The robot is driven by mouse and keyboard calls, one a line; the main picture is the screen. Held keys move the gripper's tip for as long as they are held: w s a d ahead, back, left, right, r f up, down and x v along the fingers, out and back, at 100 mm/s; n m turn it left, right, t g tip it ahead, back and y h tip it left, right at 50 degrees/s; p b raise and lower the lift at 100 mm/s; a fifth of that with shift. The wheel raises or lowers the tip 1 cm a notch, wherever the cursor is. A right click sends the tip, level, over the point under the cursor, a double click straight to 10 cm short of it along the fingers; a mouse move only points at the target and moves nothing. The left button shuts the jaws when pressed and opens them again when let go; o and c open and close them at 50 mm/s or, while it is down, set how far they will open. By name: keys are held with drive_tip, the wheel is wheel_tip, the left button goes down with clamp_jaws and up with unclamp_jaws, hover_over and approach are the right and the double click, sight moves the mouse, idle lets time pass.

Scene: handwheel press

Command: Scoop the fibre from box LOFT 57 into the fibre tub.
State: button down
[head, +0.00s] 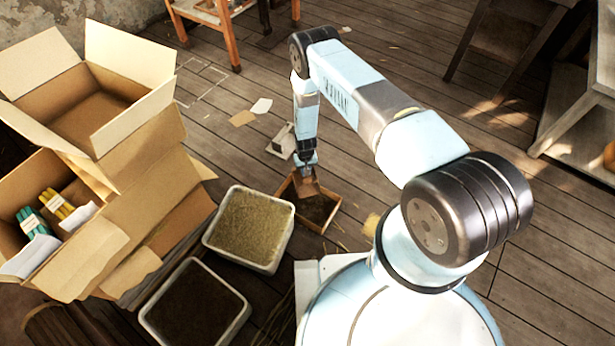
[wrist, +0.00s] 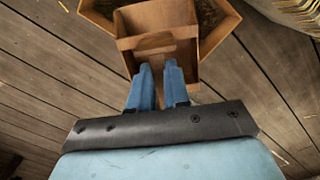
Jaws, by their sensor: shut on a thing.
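My gripper (head: 306,161) is shut on a brown scoop (head: 307,187). In the wrist view the blue fingertips (wrist: 159,84) pinch the scoop's handle end, and the scoop (wrist: 158,20) reaches away from them. The scoop is at a small wooden box (head: 298,216) with dark loose fill; whether it touches the fill I cannot tell. The box also shows behind the scoop in the wrist view (wrist: 222,32). A pale tub (head: 274,262) with tan-green fill stands left of the box. Another pale tub (head: 243,316) with dark brown fill stands nearer. No label is readable.
Open cardboard boxes (head: 130,125) stand at the left, one holding teal and yellow bundles (head: 57,204). A small grey-white object (head: 282,141) lies behind the wooden box. Stools and a bench stand at the back and right. Plank floor beyond the box is mostly clear.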

sight(307, 193)
drive_tip(key=f, duration=0.1)
drive_tip(key=s+f, duration=0.1)
drive_tip(key=f, duration=0.1)
drive_tip(key=shift+s+a, duration=0.25)
drive_tip(key=shift+s, duration=0.05)
drive_tip(key=shift+s+d+f+t+y, duration=0.15)
drive_tip(key=shift+s+f+t, duration=0.4)
drive_tip(key=shift+f, duration=0.9)
drive_tip(key=shift+s+d+f+t+y, duration=0.15)
drive_tip(key=shift+s+f+t, duration=0.45)
drive_tip(key=shift+f, duration=0.85)
drive_tip(key=shift+s+d+f+t, duration=0.15)
drive_tip(key=shift+s+f+t, duration=0.4)
drive_tip(key=shift+f, duration=0.9)
drive_tip(key=shift+s+d+f, duration=0.2)
drive_tip(key=shift+s+f, duration=0.85)
drive_tip(key=shift+s, duration=0.3)
